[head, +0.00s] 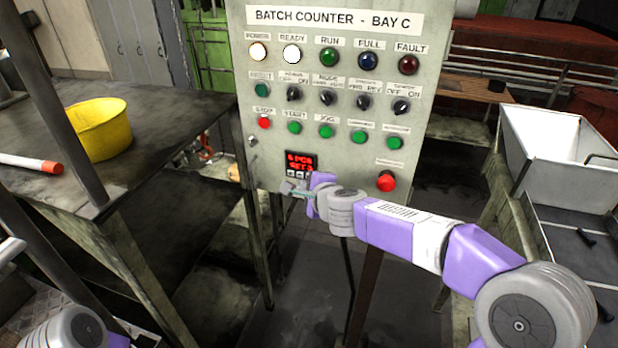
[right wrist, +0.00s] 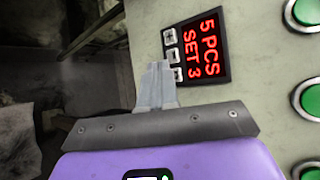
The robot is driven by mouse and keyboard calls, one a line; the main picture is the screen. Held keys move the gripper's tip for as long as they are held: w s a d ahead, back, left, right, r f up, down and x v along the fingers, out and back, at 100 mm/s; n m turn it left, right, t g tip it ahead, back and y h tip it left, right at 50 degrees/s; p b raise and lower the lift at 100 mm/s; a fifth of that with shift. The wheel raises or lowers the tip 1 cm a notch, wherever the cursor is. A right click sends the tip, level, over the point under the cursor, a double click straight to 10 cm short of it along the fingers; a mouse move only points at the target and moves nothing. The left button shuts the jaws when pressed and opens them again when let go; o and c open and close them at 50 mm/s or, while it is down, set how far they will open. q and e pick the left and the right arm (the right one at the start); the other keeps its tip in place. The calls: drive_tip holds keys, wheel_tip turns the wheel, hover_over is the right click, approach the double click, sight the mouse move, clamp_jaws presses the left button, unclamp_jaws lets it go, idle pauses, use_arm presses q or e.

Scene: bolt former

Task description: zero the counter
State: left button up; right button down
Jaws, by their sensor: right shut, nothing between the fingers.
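The batch counter (head: 300,163) is a small black display low on the grey control panel (head: 350,160). In the right wrist view its display (right wrist: 200,45) shows red text, "5 PCS" and "SET 3", turned sideways. Beside the text is a row of three small grey keys (right wrist: 173,54). My right gripper (head: 288,188) is at the counter's lower edge, its fingers shut and empty. In the right wrist view the closed fingertips (right wrist: 160,68) are beside the keys. Whether they touch a key I cannot tell. My left gripper is out of view.
The panel has lamps, switches and green buttons (head: 326,131), plus a red mushroom button (head: 386,181) to the counter's right. A dark table (head: 150,135) with a yellow bowl (head: 98,130) stands left. A white hopper (head: 560,150) stands right. The POWER and READY lamps (head: 291,54) glow.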

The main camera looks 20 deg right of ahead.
drive_tip(key=shift+w, duration=0.15)
idle(0.5)
drive_tip(key=shift+w+d, duration=0.25)
drive_tip(key=shift+w+d, duration=0.1)
idle(0.5)
drive_tip(key=shift+s+a, duration=0.35)
drive_tip(key=shift+s, duration=0.15)
drive_tip(key=s+a, duration=0.3)
drive_tip(key=s, duration=0.2)
drive_tip(key=shift+a, duration=0.2)
idle(0.4)
